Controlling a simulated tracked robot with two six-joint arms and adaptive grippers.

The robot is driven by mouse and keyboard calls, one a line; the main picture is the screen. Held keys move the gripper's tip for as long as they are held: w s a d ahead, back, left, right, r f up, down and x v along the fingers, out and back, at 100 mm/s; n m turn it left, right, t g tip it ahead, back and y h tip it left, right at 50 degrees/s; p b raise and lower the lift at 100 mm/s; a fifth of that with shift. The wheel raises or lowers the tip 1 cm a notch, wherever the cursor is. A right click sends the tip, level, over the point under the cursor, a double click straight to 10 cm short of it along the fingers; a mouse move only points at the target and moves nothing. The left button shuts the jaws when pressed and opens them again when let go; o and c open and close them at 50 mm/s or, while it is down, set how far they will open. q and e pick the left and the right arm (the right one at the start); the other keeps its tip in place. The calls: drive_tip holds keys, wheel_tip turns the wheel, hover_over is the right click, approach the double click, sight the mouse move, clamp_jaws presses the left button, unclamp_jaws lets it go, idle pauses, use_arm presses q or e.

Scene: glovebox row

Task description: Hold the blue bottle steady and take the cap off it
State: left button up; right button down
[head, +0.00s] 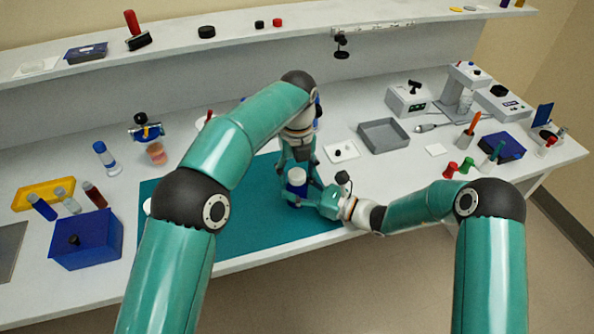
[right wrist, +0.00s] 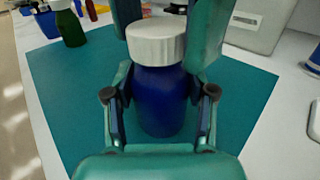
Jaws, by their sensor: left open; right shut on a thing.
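The blue bottle (right wrist: 160,98) stands upright over the teal mat (head: 225,238) with its ribbed white cap (right wrist: 156,42) on top. The cap also shows in the head view (head: 297,175). My right gripper (head: 300,196) is shut on the bottle's body from the side, with one finger on each side in the right wrist view. My left gripper (head: 297,162) comes down from above and is open. Its fingers reach down on either side of the cap in the right wrist view; I cannot tell whether they touch it. The bottle's body is mostly hidden in the head view.
A green bottle (right wrist: 72,28) with a white cap stands beyond, at the upper left of the right wrist view. A blue box (head: 88,240) and several vials are at the left. A grey tray (head: 384,135) lies at the right. The mat's front part is clear.

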use_arm(q)
drive_tip(key=c, duration=1.2)
drive_tip(key=n, duration=0.5)
drive_tip(key=shift+n, duration=0.3)
drive_tip(key=n, duration=0.4)
drive_tip(key=shift+n, duration=0.3)
drive_tip(key=n, duration=0.6)
drive_tip(key=shift+r, duration=0.1)
drive_tip(key=n, duration=0.4)
drive_tip(key=shift+n, duration=0.3)
drive_tip(key=n, duration=1.1)
drive_tip(key=shift+w, duration=0.1)
use_arm(e)
drive_tip(key=shift+a, duration=0.1)
use_arm(q)
drive_tip(key=n, duration=1.1)
drive_tip(key=shift+r, duration=0.1)
use_arm(e)
drive_tip(key=shift+s, duration=0.1)
use_arm(q)
drive_tip(key=shift+r, duration=0.25)
